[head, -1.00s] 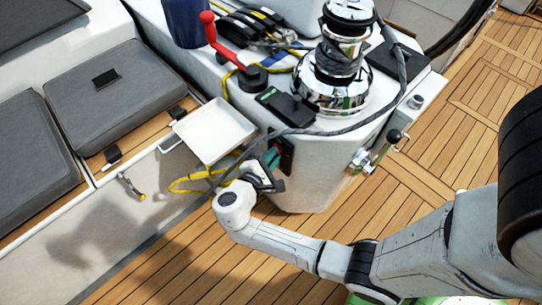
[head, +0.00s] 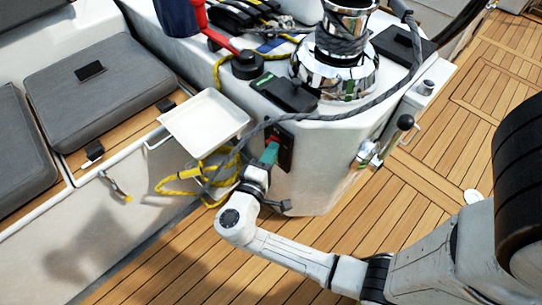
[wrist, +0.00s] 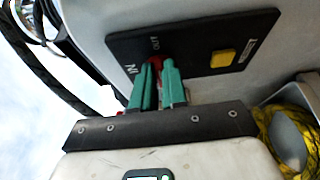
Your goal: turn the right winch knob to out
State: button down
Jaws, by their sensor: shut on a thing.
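The black control panel (head: 286,147) is on the side of the white winch pedestal, below the chrome winch. In the wrist view the panel (wrist: 195,48) fills the upper part, with an OUT mark and an IN mark beside a red knob (wrist: 155,62). My gripper (wrist: 158,78) has its green fingers shut on the red knob and hides most of it. The knob's pointing direction cannot be made out. In the head view my gripper (head: 268,155) reaches the panel from below and in front.
A yellow switch (wrist: 222,58) sits beside the knob on the panel. A white tray (head: 205,122) and yellow rope (head: 190,178) are left of my gripper. A lever handle (head: 403,123) stands at the pedestal's right. A grey rope (head: 340,116) hangs over the pedestal top.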

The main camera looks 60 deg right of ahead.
jog(key=shift+f, duration=0.1)
dwell(0.4)
jog(key=c, duration=1.2)
grip_release()
jog(key=shift+o, duration=0.2)
jog(key=s+a, duration=0.1)
jog(key=a, duration=0.9)
jog(key=shift+s+a, duration=0.15)
jog(key=shift+a, duration=0.25)
